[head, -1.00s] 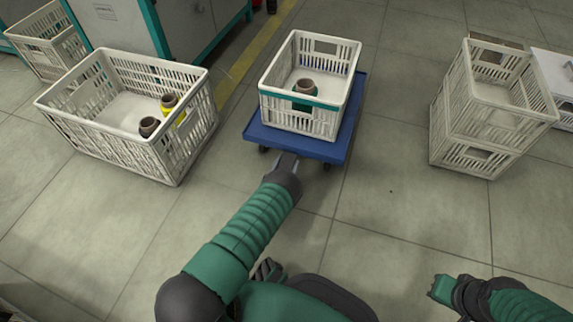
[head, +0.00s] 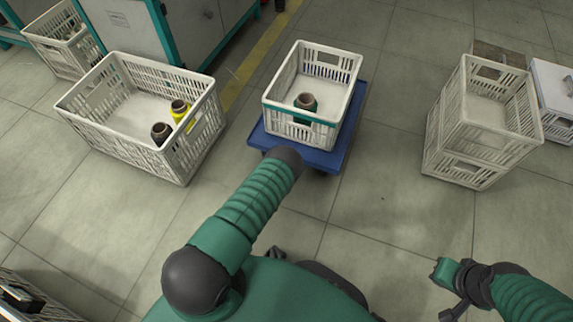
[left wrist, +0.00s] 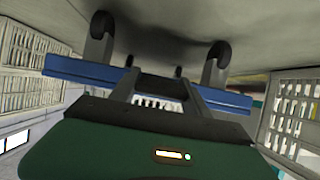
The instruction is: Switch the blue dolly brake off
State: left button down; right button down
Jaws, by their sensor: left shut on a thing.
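The blue dolly (head: 255,138) stands on the floor at upper middle, bearing a white crate (head: 312,92). Its blue edge (left wrist: 85,72) and casters (left wrist: 217,58) show upside down in the left wrist view. My left gripper (left wrist: 158,88) is at the dolly's near edge, shut on a part of the dolly; its fingers stand apart, and which part they hold is not clear. In the head view my own wrist hides this gripper. I cannot pick out the brake. My right gripper (head: 447,290) is over bare floor at lower right; its jaws are unclear.
A wide white crate (head: 100,122) at left holds bobbins, one with yellow thread (head: 180,110). Stacked white crates (head: 478,135) stand at right. The floor between dolly and stack is clear.

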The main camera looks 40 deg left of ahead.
pick_arm(q)
jog(key=shift+r+g, duration=0.1)
jog(key=shift+g, duration=0.2)
jog(key=c, duration=0.5)
grip_release()
jog(key=p+v, duration=0.9)
jog(key=v, duration=0.7)
jog(key=shift+s+d+r+p, duration=0.1)
jog(key=shift+s+p, duration=0.25)
jog(key=shift+p, duration=0.05)
